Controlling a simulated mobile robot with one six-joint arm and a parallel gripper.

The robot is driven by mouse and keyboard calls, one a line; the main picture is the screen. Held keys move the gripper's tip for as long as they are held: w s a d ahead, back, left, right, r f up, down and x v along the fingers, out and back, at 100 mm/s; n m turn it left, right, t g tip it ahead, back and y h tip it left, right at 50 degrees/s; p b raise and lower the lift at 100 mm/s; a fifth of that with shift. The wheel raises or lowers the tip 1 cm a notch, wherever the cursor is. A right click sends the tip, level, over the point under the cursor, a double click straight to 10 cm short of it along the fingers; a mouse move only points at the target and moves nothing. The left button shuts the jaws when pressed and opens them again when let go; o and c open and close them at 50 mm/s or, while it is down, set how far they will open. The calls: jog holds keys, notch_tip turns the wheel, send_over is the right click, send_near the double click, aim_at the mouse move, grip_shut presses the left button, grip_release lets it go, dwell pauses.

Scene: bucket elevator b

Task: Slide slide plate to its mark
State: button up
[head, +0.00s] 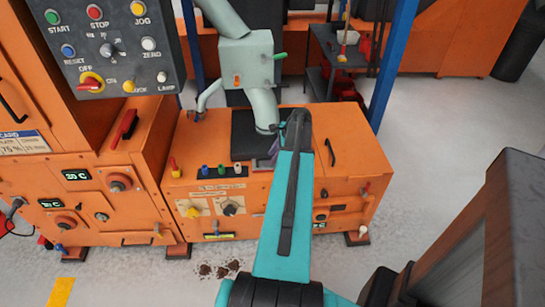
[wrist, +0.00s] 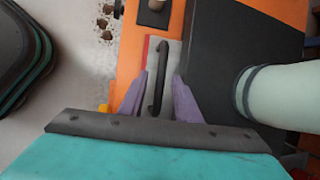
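The grey slide plate (wrist: 170,52) shows in the wrist view, with a black bar handle (wrist: 161,62) standing on it. A thin red strip (wrist: 145,52) runs along its left side; I cannot tell whether this is the mark. My gripper (wrist: 158,90) has two purple fingers, one on each side of the handle, with gaps between them and the bar. It is open and holds nothing. In the head view only a bit of purple finger (head: 273,146) shows beside my arm, which hides the plate there.
A pale green chute pipe (wrist: 285,95) stands close to the right of my gripper in the wrist view. A dark panel (wrist: 230,50) lies beside the plate. In the head view, the control box (head: 110,45) is at the left and a blue post (head: 395,60) at the right.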

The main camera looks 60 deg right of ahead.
grip_shut()
jog(key=shift+s+a+p, duration=0.35)
jog(key=shift+s+a, duration=0.45)
jog(key=shift+a, duration=0.2)
grip_release()
